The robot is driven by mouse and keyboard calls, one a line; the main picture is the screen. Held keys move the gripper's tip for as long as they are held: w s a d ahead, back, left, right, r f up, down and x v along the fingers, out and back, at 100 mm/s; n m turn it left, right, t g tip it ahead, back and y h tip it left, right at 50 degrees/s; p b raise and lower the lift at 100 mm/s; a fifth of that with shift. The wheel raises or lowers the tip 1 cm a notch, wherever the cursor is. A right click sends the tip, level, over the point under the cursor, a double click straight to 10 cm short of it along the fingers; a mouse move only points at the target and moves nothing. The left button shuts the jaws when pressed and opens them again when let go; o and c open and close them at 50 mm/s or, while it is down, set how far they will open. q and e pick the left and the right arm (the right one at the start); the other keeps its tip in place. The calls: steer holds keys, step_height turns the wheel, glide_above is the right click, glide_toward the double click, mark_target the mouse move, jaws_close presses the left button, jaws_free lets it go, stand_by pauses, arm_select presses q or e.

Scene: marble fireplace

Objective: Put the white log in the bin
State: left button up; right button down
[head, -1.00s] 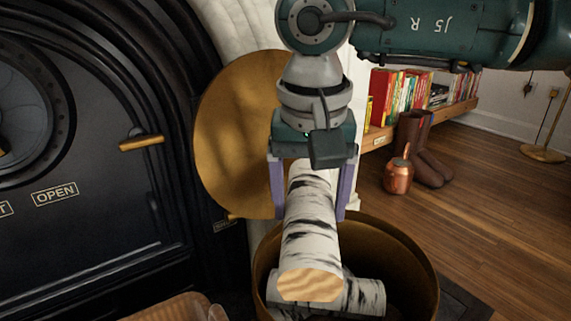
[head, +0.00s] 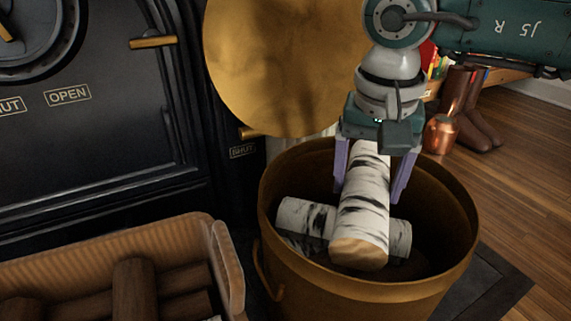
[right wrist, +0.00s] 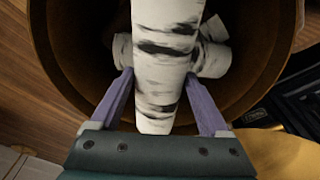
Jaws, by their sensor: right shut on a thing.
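A white birch log (head: 362,205) with dark bark marks is between the purple fingers of my right gripper (head: 375,190), which is shut on it. The log points toward the camera and is at the mouth of the brass-brown bin (head: 350,291), partly inside the rim. In the right wrist view the held log (right wrist: 166,60) crosses above the bin's interior (right wrist: 70,50). Another white birch log (head: 300,217) lies crosswise in the bin, behind and below the held one. Whether the two logs touch is unclear. My left gripper is not in view.
The black stove door (head: 100,150) is at left. A round brass disc (head: 285,65) stands behind the bin. A copper jug (head: 440,133) and brown boots (head: 480,120) are at right.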

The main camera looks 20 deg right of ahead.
steer(key=shift+f+b, duration=1.65)
steer(key=shift+f, duration=0.8)
jaws_free()
steer(key=shift+r, duration=0.1)
